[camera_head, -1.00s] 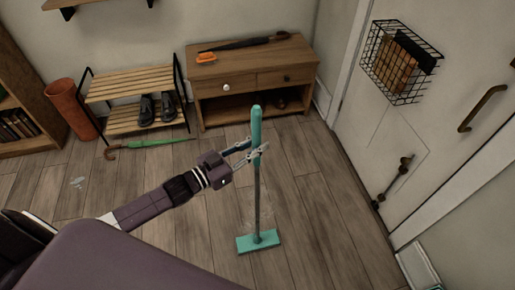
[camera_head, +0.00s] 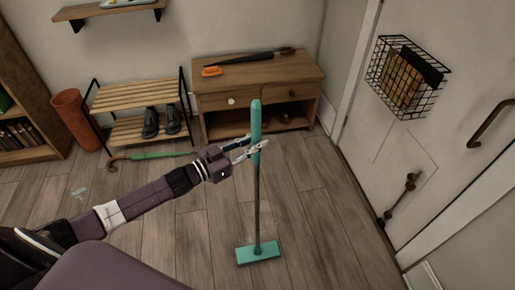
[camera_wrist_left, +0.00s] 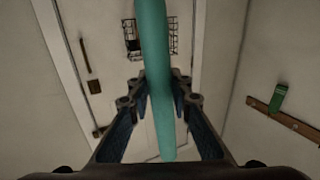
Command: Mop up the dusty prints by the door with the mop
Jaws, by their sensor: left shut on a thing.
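The mop (camera_head: 257,205) stands nearly upright in the head view, with a teal handle top, a grey shaft and a flat teal head (camera_head: 258,253) at the floor. My left gripper (camera_head: 255,149) is shut on the teal handle. In the left wrist view the handle (camera_wrist_left: 153,60) runs between the fingers of the gripper (camera_wrist_left: 160,100). Faint pale dusty prints (camera_head: 262,218) show on the floor around the lower shaft, partly hidden by the mop. Another pale mark (camera_head: 79,192) lies on the floor at the left. My right gripper is not in view.
The door (camera_head: 425,150) with a wire basket (camera_head: 408,76) is at the right. A wooden cabinet (camera_head: 258,100) and a shoe rack (camera_head: 138,95) stand along the back wall. A green umbrella (camera_head: 158,155) lies on the floor before the rack. The floor around the mop head is clear.

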